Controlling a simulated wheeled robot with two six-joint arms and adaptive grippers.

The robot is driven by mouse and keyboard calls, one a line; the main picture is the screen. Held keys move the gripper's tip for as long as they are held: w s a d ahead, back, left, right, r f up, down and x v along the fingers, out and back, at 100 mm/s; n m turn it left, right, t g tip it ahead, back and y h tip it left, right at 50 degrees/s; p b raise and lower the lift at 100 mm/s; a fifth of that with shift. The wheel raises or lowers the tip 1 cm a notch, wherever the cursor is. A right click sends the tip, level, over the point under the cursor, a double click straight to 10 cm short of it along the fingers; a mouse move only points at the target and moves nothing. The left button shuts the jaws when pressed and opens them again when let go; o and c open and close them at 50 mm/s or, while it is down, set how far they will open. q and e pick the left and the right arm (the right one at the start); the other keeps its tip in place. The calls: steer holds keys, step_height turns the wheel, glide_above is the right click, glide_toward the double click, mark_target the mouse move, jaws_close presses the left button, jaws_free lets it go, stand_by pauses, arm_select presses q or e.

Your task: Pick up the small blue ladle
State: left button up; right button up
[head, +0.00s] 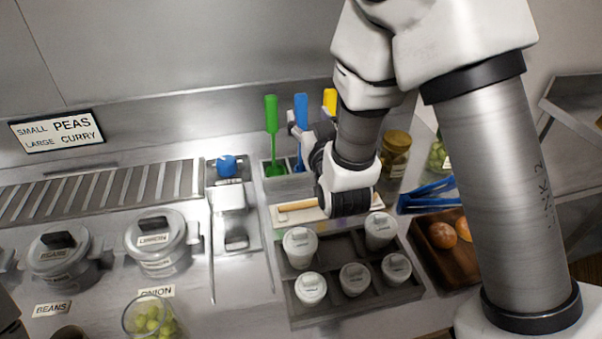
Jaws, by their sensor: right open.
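The small blue ladle stands upright in a grey holder (290,184) at the back of the counter. Its blue handle (301,108) rises between a green-handled ladle and a yellow one. My right arm reaches down from the upper right, and my right gripper (302,128) is beside the blue handle, partly hidden behind my own wrist. The gripper is open. Its fingers look close to the handle, but I cannot tell whether they touch it. The lower part of the ladle is partly covered. My left gripper is not in view.
The green-handled ladle (271,115) is left of the blue one, and the yellow handle (329,98) is right. A rack (300,319) of lidded grey canisters stands in front. Blue tongs (428,194) and a brown tray (462,268) with round food lie to the right.

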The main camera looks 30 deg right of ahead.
mark_target(302, 106)
steer(key=p+x, duration=0.1)
steer(key=x, duration=0.1)
steer(key=p+x, duration=0.1)
steer(key=x, duration=0.2)
steer(key=p+x, duration=0.1)
steer(key=x, duration=0.1)
steer(key=shift+w+d+f, duration=0.15)
steer(key=shift+w+f, duration=0.05)
steer(key=shift+f, duration=0.15)
steer(key=shift+w+d+f, duration=0.1)
steer(key=shift+w+f, duration=0.1)
steer(key=shift+w, duration=0.1)
steer(key=shift+s+r, duration=0.1)
jaws_close()
